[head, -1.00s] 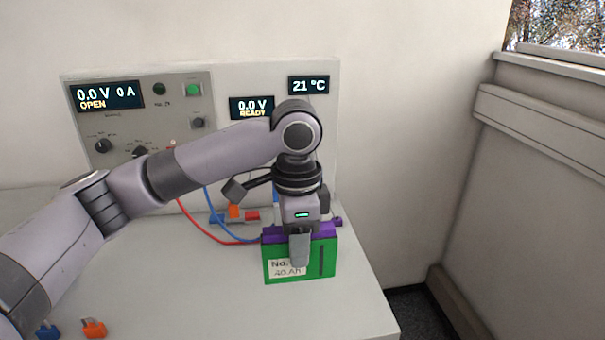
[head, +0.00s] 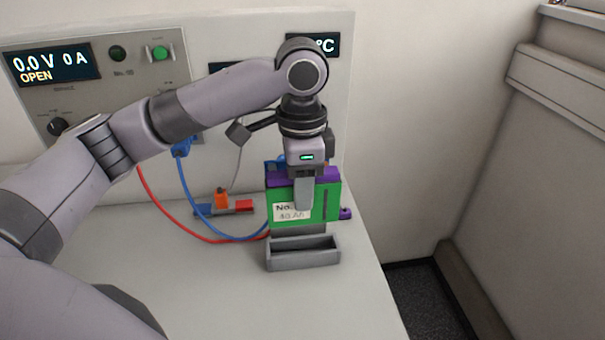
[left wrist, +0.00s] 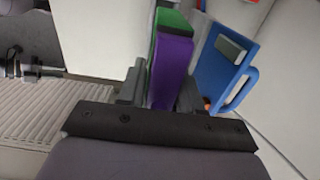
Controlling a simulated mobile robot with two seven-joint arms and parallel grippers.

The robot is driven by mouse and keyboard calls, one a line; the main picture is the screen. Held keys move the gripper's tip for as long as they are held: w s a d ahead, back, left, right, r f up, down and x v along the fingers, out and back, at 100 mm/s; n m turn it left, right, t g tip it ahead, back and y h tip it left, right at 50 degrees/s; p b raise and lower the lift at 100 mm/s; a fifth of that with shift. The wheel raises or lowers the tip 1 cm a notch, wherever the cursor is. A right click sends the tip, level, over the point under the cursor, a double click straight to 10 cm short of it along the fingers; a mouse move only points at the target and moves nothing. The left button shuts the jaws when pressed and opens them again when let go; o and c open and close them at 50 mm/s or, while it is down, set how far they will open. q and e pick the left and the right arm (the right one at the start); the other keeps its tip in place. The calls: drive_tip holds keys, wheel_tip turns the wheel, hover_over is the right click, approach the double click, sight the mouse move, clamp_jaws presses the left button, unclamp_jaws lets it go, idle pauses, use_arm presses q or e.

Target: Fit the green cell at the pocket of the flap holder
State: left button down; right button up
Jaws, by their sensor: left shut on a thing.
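The green cell (head: 332,203), with a purple top and a white label, is upright in my left gripper (head: 304,190). One grey finger lies across its labelled face. In the left wrist view the cell's purple top (left wrist: 172,65) sits between the two fingers (left wrist: 160,92). A grey open-topped pocket (head: 302,262) stands on the bench below the cell, and its inside looks empty. The cell appears raised above and slightly behind the pocket's front wall. A blue flap with a handle (left wrist: 222,70) stands beside the cell in the left wrist view. My right gripper is not in view.
Red and blue leads (head: 183,222) run from the panel (head: 100,75) towards the area behind the cell. A blue-and-red block with an orange clip (head: 222,202) lies left of it. A small purple part (head: 345,213) is at its right. The front bench (head: 220,290) is clear.

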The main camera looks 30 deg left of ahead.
use_arm(q)
drive_tip(key=shift+s+f, duration=0.1)
drive_tip(key=shift+f, duration=1.85)
drive_tip(key=shift+f+b, duration=0.5)
drive_tip(key=shift+b, duration=0.25)
drive_tip(key=shift+f+b, duration=0.5)
drive_tip(key=shift+b, duration=0.45)
drive_tip(key=shift+r+p, duration=0.1)
drive_tip(key=shift+p, duration=0.2)
drive_tip(key=shift+p, duration=0.6)
drive_tip(key=shift+p, duration=0.6)
drive_tip(key=shift+f, duration=2.2)
